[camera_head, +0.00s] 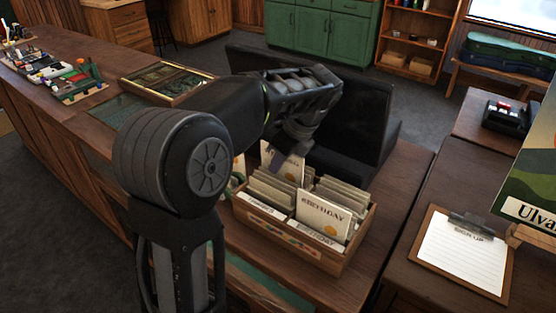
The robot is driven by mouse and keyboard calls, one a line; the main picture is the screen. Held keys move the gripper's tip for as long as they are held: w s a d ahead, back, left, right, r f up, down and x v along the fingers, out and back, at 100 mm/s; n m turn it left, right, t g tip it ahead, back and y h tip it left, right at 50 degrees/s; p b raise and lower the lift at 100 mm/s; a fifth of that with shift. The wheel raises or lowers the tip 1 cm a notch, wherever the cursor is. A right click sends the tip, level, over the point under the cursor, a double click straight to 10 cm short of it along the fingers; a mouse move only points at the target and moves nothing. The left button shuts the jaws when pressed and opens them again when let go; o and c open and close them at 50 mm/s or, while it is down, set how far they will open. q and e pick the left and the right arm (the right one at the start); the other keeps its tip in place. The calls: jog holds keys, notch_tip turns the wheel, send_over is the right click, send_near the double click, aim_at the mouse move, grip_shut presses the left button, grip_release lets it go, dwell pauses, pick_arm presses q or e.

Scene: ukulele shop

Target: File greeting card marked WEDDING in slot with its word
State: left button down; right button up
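My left gripper (284,158) points down over the back left of a wooden card box (294,240). Its fingers are at a pale greeting card (291,170) with a gold motif, and it looks shut on that card. The card's word is hidden or too small to read. The box has several compartments of upright cards, with word labels along the front. A card reading BIRTHDAY (323,216) stands at the front right, above a BIRTHDAY label. The front left label is too small to read surely. My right gripper is out of view.
A dark open case (362,115) stands just behind the box. A clipboard with a SIGN UP sheet (462,252) lies on the right counter. A framed tray (168,80) and small items (78,82) lie on the left counter. Another pale card (239,166) shows partly behind my arm.

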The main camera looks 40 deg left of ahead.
pick_arm(q)
jog(key=shift+f, duration=0.25)
jog(key=c, duration=1.6)
grip_release()
jog(key=shift+o, duration=0.2)
jog(key=p+v, duration=0.2)
jog(key=v, duration=0.5)
jog(key=shift+r, duration=0.15)
jog(key=shift+d+r+p, duration=0.2)
jog(key=shift+r+p, duration=0.1)
jog(key=shift+p, duration=0.2)
